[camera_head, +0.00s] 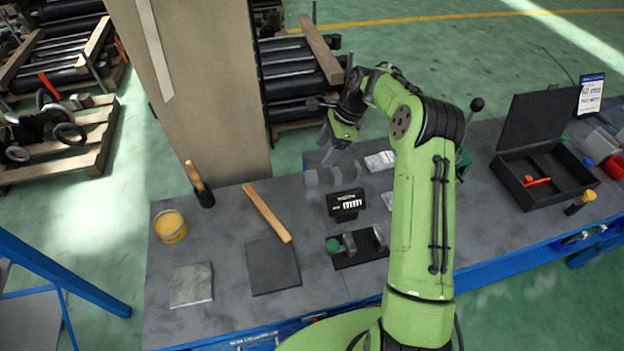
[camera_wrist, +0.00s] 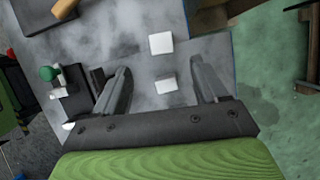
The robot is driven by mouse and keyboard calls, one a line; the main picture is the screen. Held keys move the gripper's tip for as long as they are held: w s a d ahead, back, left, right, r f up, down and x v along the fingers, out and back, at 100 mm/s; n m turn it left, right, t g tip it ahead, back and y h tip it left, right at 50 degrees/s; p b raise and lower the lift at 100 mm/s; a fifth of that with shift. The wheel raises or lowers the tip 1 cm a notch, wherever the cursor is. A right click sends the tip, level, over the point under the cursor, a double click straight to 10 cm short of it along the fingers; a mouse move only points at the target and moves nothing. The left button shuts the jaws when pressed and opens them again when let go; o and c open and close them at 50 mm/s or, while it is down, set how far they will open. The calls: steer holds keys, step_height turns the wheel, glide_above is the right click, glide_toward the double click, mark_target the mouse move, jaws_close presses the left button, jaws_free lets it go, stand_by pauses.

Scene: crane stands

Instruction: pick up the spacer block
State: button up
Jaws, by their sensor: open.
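Two small pale grey blocks stand on the dark grey bench top, a left one (camera_head: 311,179) and a right one (camera_head: 337,176). I cannot tell which is the spacer block. My gripper (camera_head: 330,150) is above and just behind them, pointing down. In the wrist view my gripper (camera_wrist: 160,68) is open, its two fingers apart with nothing held. One pale block (camera_wrist: 166,86) appears between the fingers there, and another pale block (camera_wrist: 161,43) lies just beyond the fingertips.
A wooden-handled tool (camera_head: 267,212), yellow tin (camera_head: 170,226) and black case (camera_head: 545,180) are also on the bench. A pillar (camera_head: 205,90) rises behind.

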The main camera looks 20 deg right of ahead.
mark_target(312, 174)
steer(key=x, duration=1.2)
steer(key=shift+w+d, duration=0.1)
steer(key=shift+d, duration=0.15)
steer(key=c, duration=1.2)
